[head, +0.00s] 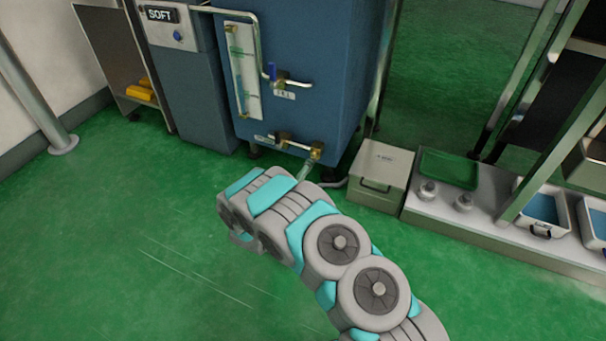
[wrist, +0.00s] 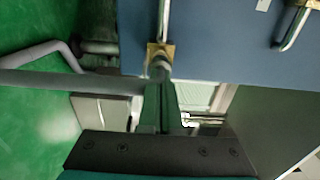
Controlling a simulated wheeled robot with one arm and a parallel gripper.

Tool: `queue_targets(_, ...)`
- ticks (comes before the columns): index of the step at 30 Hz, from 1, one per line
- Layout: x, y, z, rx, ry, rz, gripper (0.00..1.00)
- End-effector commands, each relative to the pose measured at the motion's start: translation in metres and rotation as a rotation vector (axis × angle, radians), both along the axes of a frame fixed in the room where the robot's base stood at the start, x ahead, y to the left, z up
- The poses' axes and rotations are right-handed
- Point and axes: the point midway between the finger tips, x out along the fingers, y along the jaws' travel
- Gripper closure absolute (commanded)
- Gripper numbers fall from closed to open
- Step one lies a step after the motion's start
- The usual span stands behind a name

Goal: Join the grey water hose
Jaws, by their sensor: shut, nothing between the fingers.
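A grey hose (wrist: 70,82) runs across the left of the wrist view and passes out of sight by my gripper fingers. In the head view, a short grey length (head: 335,184) shows on the floor beside the blue tank. A brass fitting (wrist: 158,54) with a grey stub is at the tank's lower edge, just beyond my fingertips; brass fittings (head: 316,150) also show low on the tank in the head view. My gripper (wrist: 163,86) is shut and empty, close to the stub. I cannot tell whether they touch. My arm hides much of the gripper in the head view.
The blue tank (head: 310,60) stands directly ahead, with a grey softener cabinet (head: 205,95) at its left. A grey box (head: 381,174) and a low bench (head: 480,220) with trays stand to the right. Another grey bent pipe (wrist: 40,50) shows in the wrist view. The green floor at left is clear.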

Motion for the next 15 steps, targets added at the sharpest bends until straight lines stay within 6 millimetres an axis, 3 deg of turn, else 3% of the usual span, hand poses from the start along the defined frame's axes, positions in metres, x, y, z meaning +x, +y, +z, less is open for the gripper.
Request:
queue_targets(5,0.002,-0.001,0.000,0.001,0.000,-0.001,1.00)
queue_targets(15,0.030,-0.011,-0.001,0.002,-0.001,-0.001,1.00)
